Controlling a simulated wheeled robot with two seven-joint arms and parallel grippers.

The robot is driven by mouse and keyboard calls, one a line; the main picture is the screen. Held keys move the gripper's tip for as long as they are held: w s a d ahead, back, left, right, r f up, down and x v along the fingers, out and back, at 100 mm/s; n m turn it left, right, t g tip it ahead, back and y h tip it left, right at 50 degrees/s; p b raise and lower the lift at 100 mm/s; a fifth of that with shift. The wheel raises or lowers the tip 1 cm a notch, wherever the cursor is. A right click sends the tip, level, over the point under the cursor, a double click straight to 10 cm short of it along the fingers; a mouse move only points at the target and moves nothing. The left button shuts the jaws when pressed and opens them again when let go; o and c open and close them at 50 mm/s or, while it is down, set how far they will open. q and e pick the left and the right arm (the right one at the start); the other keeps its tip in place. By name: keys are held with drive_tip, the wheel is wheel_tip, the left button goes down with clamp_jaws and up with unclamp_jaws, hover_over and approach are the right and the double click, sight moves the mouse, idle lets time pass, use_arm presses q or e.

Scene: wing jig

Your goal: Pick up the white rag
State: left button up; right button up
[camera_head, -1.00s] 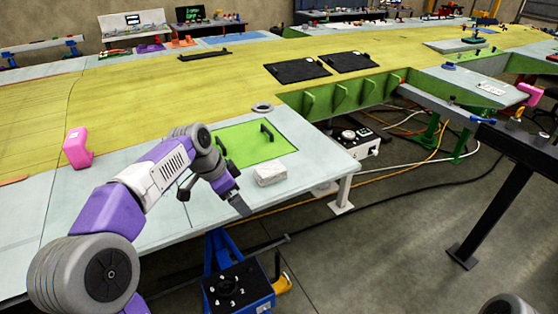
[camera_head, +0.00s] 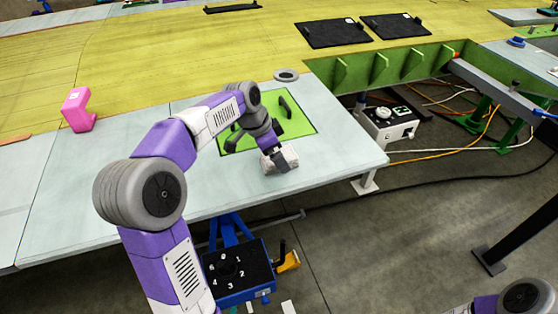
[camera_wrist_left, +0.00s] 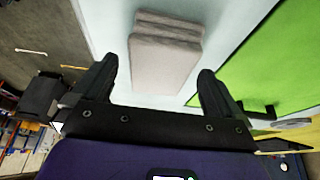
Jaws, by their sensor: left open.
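The white rag (camera_head: 268,163) is a folded, pale stack on the light grey wing panel, by the corner of the green plate, in the head view. My left gripper (camera_head: 276,150) is above it and partly covers it. In the left wrist view the rag (camera_wrist_left: 166,62) lies ahead, between the lines of the two fingers. My left gripper (camera_wrist_left: 160,88) is open, with nothing clearly held between its fingers. Whether the fingers reach down beside the rag is hard to tell. Only part of my right arm shows at the lower right of the head view; its gripper is out of view.
A green plate (camera_head: 300,124) with black handles lies beside the rag. A pink block (camera_head: 78,110) stands at the left and a grey ring (camera_head: 286,75) behind. The panel's front edge is close to the rag; a blue stand (camera_head: 240,268) is below.

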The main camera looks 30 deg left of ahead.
use_arm(q)
drive_tip(key=shift+x, duration=0.85)
drive_tip(key=shift+f, duration=0.1)
drive_tip(key=c, duration=1.1)
wheel_tip(320, 180, up, 10)
drive_tip(key=p, duration=0.2)
drive_tip(key=shift+p, duration=0.4)
drive_tip(key=shift+c, duration=0.2)
